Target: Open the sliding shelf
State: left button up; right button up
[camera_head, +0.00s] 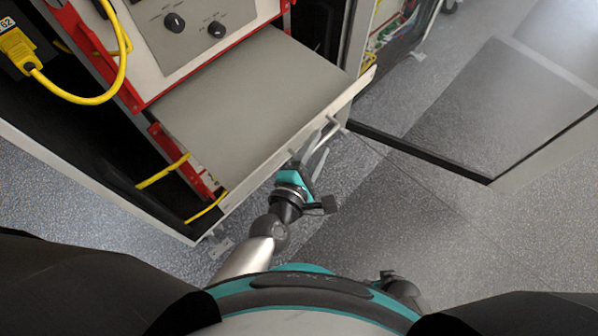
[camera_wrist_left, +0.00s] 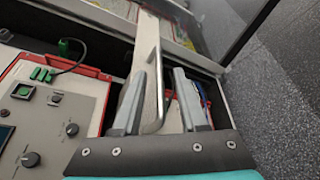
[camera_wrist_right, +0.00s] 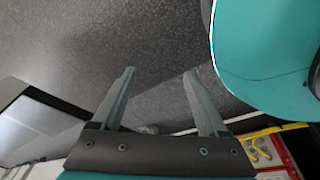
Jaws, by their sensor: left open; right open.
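The sliding shelf (camera_head: 255,95) is a flat grey drawer-like board with a pale front edge. In the head view it stands out from the cabinet below a control panel. Its bar handle (camera_head: 322,136) is on the front edge, toward the right end. My left gripper (camera_head: 318,152) is at this handle with its fingers apart. In the left wrist view the handle (camera_wrist_left: 157,85) lies between the two open fingers (camera_wrist_left: 162,100); whether they touch it I cannot tell. My right gripper (camera_wrist_right: 163,90) shows only in its wrist view, open and empty above grey floor.
The control panel (camera_head: 195,30) with black knobs sits above the shelf. A yellow cable (camera_head: 90,98) hangs at the left of the rack. An open cabinet door (camera_head: 475,110) stands at the right.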

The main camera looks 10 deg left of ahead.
pick_arm(q)
jog(key=p+v, duration=0.1)
jog(key=v, duration=1.2)
jog(key=shift+s+r+p, duration=0.15)
jog(key=shift+s+p, duration=0.05)
jog(key=shift+p, duration=0.1)
pick_arm(e)
jog(key=s+d, duration=0.1)
jog(key=s, duration=0.1)
jog(key=s+d, duration=0.1)
jog(key=shift+s+d+f, duration=0.35)
jog(key=shift+s, duration=0.05)
pick_arm(q)
jog(key=shift+a, duration=0.1)
